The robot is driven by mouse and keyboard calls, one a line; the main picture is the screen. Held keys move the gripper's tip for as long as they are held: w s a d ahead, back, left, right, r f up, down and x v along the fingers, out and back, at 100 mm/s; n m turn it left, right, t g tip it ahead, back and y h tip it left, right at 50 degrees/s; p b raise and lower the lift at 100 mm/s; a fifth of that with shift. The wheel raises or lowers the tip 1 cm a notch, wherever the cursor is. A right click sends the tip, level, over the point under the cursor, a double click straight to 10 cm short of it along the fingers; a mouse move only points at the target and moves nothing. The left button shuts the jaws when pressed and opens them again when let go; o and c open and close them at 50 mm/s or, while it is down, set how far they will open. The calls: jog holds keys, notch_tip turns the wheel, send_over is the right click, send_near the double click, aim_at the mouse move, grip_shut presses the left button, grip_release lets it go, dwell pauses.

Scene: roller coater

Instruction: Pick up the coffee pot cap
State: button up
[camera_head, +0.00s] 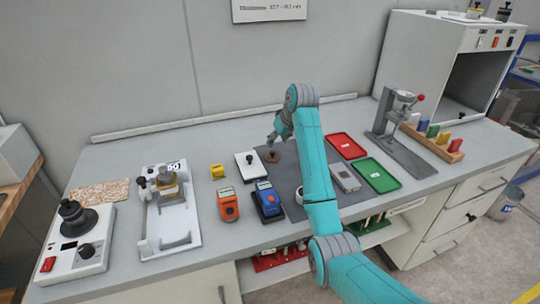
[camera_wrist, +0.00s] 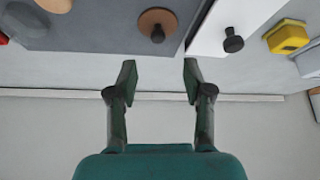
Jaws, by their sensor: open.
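A small brown round disc with a dark knob, which looks like the coffee pot cap (camera_head: 272,157), lies on the grey mat (camera_head: 283,182) in the head view. In the wrist view the cap (camera_wrist: 158,20) is at the top middle, near the mat's edge. My gripper (camera_head: 271,141) is close to the cap in the head view, on its wall side. In the wrist view my gripper (camera_wrist: 159,78) has its two fingers apart with nothing between them. The cap lies beyond the fingertips, and no contact shows.
A white plate with a black knob (camera_head: 248,166) lies just left of the mat. A yellow block (camera_head: 217,171), an orange device (camera_head: 228,205) and a blue device (camera_head: 267,200) stand nearby. Red (camera_head: 347,145) and green (camera_head: 377,175) trays lie right. The wall is close behind.

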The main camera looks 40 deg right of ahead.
aim_at(273, 152)
jog(key=x, duration=0.3)
jog(key=shift+s+f+x, duration=0.1)
jog(key=shift+s+x, duration=0.1)
jog(key=shift+x, duration=1.15)
jog(key=shift+s+f+x, duration=0.1)
jog(key=shift+s+x, duration=0.05)
jog(key=shift+x, duration=1.2)
jog(key=c, duration=0.8)
